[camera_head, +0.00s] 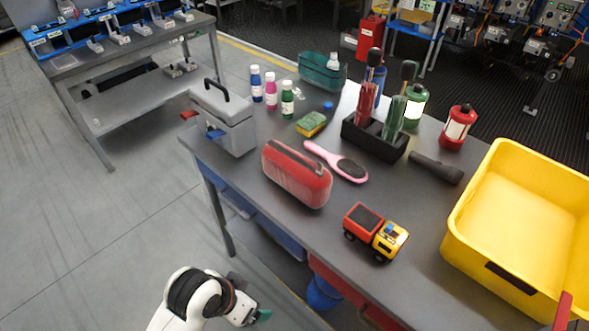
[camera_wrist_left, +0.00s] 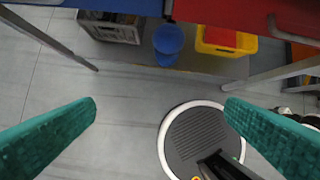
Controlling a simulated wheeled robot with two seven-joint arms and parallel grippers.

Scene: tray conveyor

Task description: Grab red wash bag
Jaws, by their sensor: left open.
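The red wash bag (camera_head: 297,175) is a rounded red case with a dark zip strip along its top. It lies near the table's left front edge, between the grey case and the toy truck. My left gripper (camera_head: 258,306) is low in front of the table, below the bag and apart from it. In the left wrist view its two teal fingers (camera_wrist_left: 162,120) are spread wide with nothing between them. That view shows floor and the table's underside, not the bag. A slim red piece at the head view's bottom right edge may be my right gripper; I cannot tell.
A grey case (camera_head: 226,118) stands left of the bag. A pink hairbrush (camera_head: 336,160) lies behind it. A toy truck (camera_head: 376,232) is to its right. A yellow crate (camera_head: 520,215) fills the table's right side. A blue bucket (camera_wrist_left: 168,40) stands under the table.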

